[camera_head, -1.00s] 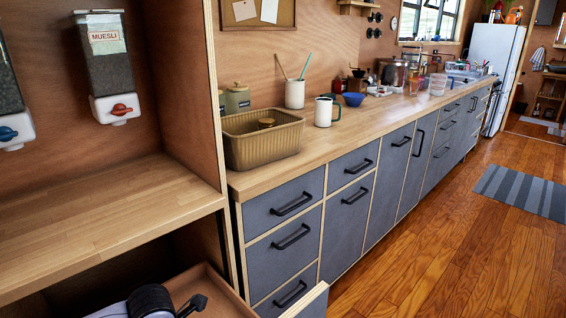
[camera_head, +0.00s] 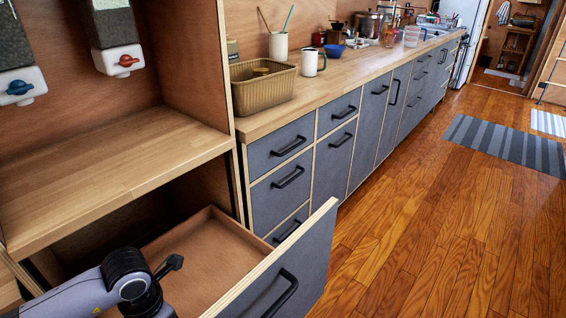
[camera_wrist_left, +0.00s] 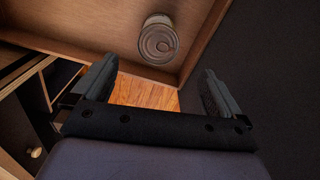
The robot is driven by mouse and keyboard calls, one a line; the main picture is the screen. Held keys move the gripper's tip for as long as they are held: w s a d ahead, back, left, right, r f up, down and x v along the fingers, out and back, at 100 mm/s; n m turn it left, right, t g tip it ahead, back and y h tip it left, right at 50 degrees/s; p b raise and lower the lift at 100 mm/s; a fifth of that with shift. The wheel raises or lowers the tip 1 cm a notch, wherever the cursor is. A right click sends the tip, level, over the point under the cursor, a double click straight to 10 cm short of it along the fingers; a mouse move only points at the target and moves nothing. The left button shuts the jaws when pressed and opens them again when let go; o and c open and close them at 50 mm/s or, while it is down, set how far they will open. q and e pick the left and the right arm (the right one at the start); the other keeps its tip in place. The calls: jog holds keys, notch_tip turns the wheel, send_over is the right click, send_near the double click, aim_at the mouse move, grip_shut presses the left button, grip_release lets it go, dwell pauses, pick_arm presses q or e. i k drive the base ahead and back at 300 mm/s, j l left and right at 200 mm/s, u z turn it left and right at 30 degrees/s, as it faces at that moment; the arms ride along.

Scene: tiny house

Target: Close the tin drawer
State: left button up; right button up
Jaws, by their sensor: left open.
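The open drawer (camera_head: 262,282) is pulled out below the wooden counter in the head view, with a grey front, a black handle (camera_head: 273,295) and a bare brown floor. My left arm reaches over the drawer's near left part. In the left wrist view my left gripper (camera_wrist_left: 158,70) is open, with nothing between its fingers. A round tin (camera_wrist_left: 158,40) stands inside a wooden drawer just beyond the fingertips, apart from them. The tin is not visible in the head view. My right gripper is not in view.
A grey bank of shut drawers (camera_head: 290,175) stands right of the open drawer. The counter above holds a ribbed tan basket (camera_head: 262,92) and a mug (camera_head: 313,62). The wooden floor (camera_head: 420,240) at right is clear, with a striped rug (camera_head: 505,145) further back.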

aim_at(287, 281)
jog(key=k+j, duration=0.8)
jog(key=j, duration=0.25)
